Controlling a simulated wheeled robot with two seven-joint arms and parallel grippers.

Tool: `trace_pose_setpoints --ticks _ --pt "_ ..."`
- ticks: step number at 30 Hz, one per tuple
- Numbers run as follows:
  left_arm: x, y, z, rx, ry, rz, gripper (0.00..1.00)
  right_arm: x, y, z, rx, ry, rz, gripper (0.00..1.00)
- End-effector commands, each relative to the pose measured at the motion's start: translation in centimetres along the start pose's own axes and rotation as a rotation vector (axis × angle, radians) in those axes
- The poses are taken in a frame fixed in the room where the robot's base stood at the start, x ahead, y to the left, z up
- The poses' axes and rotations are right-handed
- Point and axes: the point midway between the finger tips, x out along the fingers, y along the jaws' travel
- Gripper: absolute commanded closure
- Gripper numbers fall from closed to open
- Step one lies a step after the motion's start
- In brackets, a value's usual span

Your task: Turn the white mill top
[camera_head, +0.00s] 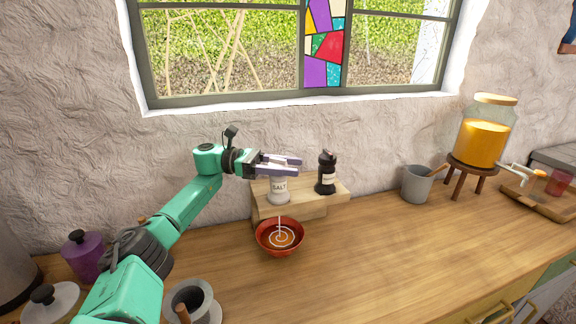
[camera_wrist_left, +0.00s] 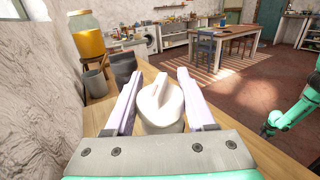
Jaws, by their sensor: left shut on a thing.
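The white salt mill (camera_head: 279,189) stands upright on a small wooden step (camera_head: 310,208) against the wall. Its label reads SALT. My left gripper (camera_head: 298,167) reaches in level from the left at the height of the mill's top and is shut on it. In the left wrist view the white mill top (camera_wrist_left: 160,104), with a raised ridge, sits between the two pale fingers of my left gripper (camera_wrist_left: 159,74). In the head view the fingers hide most of the top. My right gripper is not seen; part of my right arm shows at the right of the wrist view.
A black mill (camera_head: 326,173) stands on the step to the right. A red bowl (camera_head: 280,237) with a white spiral sits in front. A grey cup (camera_head: 416,184) and a juice jar (camera_head: 484,133) stand farther right. The counter's middle (camera_head: 390,250) is clear.

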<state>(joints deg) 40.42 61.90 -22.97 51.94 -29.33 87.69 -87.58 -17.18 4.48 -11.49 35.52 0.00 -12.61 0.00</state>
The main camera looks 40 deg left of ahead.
Motion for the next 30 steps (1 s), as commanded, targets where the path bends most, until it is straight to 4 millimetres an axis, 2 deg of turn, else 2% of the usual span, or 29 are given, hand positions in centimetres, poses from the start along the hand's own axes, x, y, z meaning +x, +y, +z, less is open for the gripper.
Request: trace_pose_setpoints --ticks 5,6,8,19,26,30 --pt "0.1 -0.1 -0.1 -0.003 0.001 -0.002 1.0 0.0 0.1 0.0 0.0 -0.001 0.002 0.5" --pt "0.1 -0.1 -0.1 -0.003 0.002 -0.002 0.37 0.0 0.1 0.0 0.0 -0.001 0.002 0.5" --pt "0.1 0.0 -0.1 -0.003 0.001 -0.002 0.15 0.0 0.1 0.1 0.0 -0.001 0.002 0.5" --pt "-0.5 0.1 -0.2 -0.001 0.001 0.002 0.15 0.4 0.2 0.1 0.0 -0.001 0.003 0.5" --pt "-5.3 0.1 -0.4 0.001 -0.001 0.005 0.15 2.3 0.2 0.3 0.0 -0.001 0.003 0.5" --pt "-6.9 0.1 -0.1 0.0 0.001 0.002 0.15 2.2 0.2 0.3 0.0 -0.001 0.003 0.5"
